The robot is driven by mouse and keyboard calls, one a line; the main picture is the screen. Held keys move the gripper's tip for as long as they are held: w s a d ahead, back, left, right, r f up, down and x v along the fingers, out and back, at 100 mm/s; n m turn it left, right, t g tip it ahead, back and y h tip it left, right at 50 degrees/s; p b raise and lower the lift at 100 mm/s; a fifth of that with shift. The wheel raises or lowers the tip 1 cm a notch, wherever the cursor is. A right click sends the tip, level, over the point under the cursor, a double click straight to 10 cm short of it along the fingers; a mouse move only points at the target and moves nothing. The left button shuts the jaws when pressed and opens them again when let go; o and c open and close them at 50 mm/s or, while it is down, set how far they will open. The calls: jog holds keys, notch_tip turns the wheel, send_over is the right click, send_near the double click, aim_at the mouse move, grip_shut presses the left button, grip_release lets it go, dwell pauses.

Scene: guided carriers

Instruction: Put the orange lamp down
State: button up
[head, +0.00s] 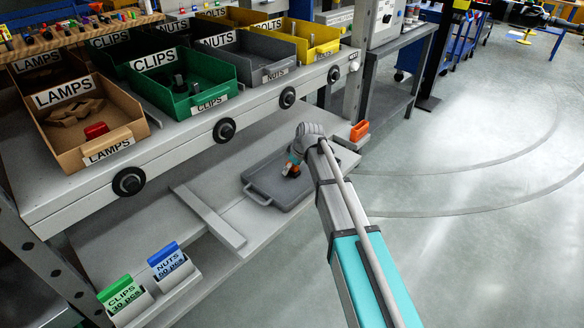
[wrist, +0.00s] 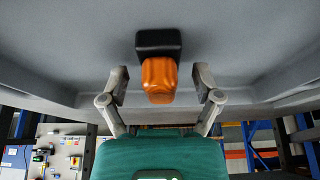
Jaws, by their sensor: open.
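The orange lamp (wrist: 159,80) with its black base (wrist: 158,44) stands against the grey floor of a tray (wrist: 70,50) in the wrist view. My gripper (wrist: 160,84) is open, with one finger on each side of the lamp and a visible gap at both sides. In the head view my gripper (head: 294,160) is low over the grey tray (head: 264,194) on the lower shelf. The lamp is small there and partly hidden by my gripper and arm.
An orange block (head: 359,131) sits at the shelf's right edge. A LAMPS bin (head: 90,120) holding a red lamp (head: 96,130), a green CLIPS bin (head: 190,85) and NUTS bins stand above. CLIPS and NUTS card holders (head: 150,280) are at front left. Open floor lies right.

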jog(key=p+v, duration=1)
jog(key=v, duration=0.2)
jog(key=shift+p, duration=0.4)
dwell(0.7)
jog(key=s+d+f+m+g+h, duration=0.1)
jog(key=s+d+m+g+h, duration=0.1)
jog(key=s+d+m, duration=0.8)
jog(key=s+d+h, duration=0.1)
jog(key=s+d, duration=0.8)
jog(key=s, duration=0.4)
jog(key=shift+d+f+g+h, duration=0.2)
jog(key=shift+g+h, duration=0.1)
jog(key=shift+g, duration=0.1)
